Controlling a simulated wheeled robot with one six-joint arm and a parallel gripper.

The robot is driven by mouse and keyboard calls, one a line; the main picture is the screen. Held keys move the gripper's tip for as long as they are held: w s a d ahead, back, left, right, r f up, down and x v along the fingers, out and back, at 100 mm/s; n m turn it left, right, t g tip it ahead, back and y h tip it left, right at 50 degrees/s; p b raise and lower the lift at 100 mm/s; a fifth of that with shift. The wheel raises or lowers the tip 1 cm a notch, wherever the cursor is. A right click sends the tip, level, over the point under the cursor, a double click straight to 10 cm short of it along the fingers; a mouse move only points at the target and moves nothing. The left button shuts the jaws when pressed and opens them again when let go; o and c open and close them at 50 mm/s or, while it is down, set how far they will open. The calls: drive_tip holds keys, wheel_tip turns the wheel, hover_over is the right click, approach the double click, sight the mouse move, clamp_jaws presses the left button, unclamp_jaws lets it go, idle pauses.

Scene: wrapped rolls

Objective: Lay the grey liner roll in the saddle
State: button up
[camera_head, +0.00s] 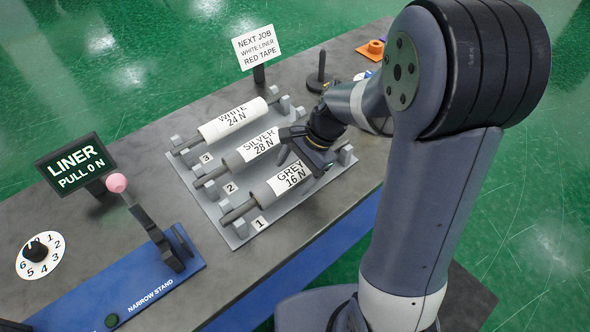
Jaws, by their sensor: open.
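The grey roll (270,193), labelled "GREY 16 N", lies in place 1 of a light grey rack (214,214), nearest the front edge. My gripper (291,151) is open over the right part of the rack, close to the silver and grey rolls. My arm hides the far right end of the rack, and I cannot tell whether the fingers touch a roll. The word saddle is not written anywhere; a blue base (150,283) marked "NARROW STAND" at the lower left carries a dark upright bracket (181,243).
The silver roll (236,160) lies in place 2 and the white roll (214,131) in place 3. A card (258,46) reads "NEXT JOB WHITE LINER RED TAPE". A screen (75,164) reads "LINER PULL 0 N". A pink-knobbed lever (117,182) and numbered dial (39,255) stand left.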

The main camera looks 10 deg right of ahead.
drive_tip(key=v, duration=1)
drive_tip(key=shift+d+r, duration=0.15)
drive_tip(key=shift+r, duration=0.2)
drive_tip(key=x, duration=1)
drive_tip(key=shift+f, duration=0.25)
drive_tip(key=shift+a+r+p, duration=0.2)
drive_tip(key=shift+a+p, duration=0.05)
drive_tip(key=shift+p, duration=0.1)
drive_tip(key=shift+r+p, duration=0.55)
drive_tip(key=shift+r, duration=0.35)
